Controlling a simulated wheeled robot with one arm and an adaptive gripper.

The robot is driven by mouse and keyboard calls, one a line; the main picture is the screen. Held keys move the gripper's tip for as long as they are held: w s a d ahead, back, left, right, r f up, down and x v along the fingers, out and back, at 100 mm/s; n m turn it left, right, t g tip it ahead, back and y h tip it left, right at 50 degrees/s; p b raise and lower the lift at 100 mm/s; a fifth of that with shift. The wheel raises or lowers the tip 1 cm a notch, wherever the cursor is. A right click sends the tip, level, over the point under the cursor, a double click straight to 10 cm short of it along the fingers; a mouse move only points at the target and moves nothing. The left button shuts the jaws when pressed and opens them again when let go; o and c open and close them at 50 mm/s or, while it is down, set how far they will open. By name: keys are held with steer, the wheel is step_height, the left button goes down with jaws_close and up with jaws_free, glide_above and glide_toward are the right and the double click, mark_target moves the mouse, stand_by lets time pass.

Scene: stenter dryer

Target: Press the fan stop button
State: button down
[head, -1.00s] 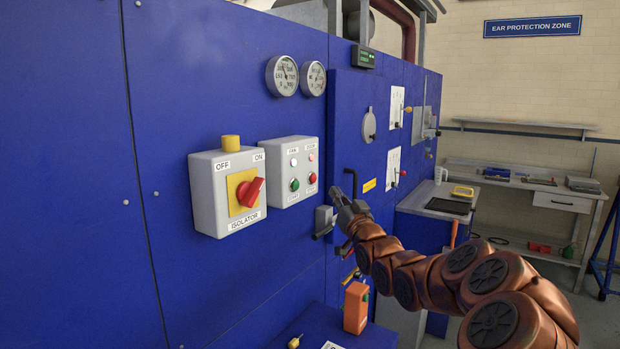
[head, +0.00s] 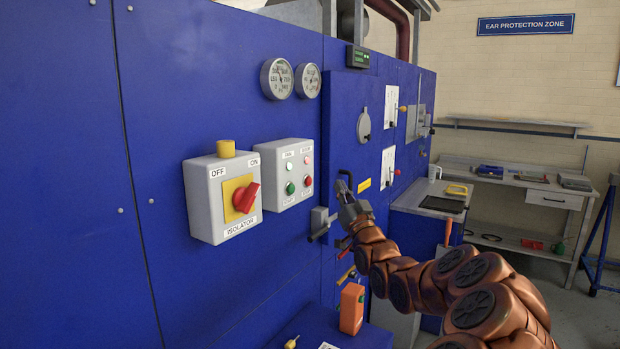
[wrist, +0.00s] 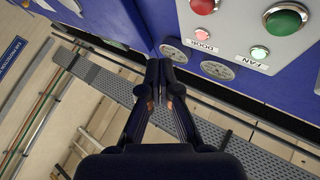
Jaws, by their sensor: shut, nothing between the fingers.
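The grey button box (head: 268,195) is on the blue panel. It carries a green button (head: 290,188) at left and a red button (head: 308,181) at right, each under a small lamp. In the wrist view the green button (wrist: 287,18) is in the column labelled FAN, and the red button (wrist: 203,5) is in the column labelled DOOR. The labels under the buttons are too small to read. My gripper (head: 343,184) is shut and empty, right of the box and apart from both buttons in the picture. Its fingertips (wrist: 165,66) meet in the wrist view.
A grey isolator box (head: 222,205) with a red rotary switch sits left of the button box. A grey latch (head: 319,221) is below and left of my gripper. Two round gauges (head: 277,78) are above. An orange box (head: 352,308) stands on a blue ledge below.

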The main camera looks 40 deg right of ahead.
mark_target(308, 181)
steer(key=w+a+p, duration=0.1)
steer(key=w, duration=0.4)
steer(key=shift+w+a+p, duration=0.35)
steer(key=shift+w+p, duration=0.05)
steer(key=shift+w+a+b, duration=0.3)
steer(key=shift+w+b, duration=0.45)
steer(key=shift+w, duration=0.15)
stand_by(2.2)
steer(key=shift+s, duration=0.1)
steer(key=shift+s+d+b, duration=0.25)
steer(key=shift+s+b, duration=0.55)
steer(key=shift+b, duration=0.2)
steer(key=shift+s, duration=0.1)
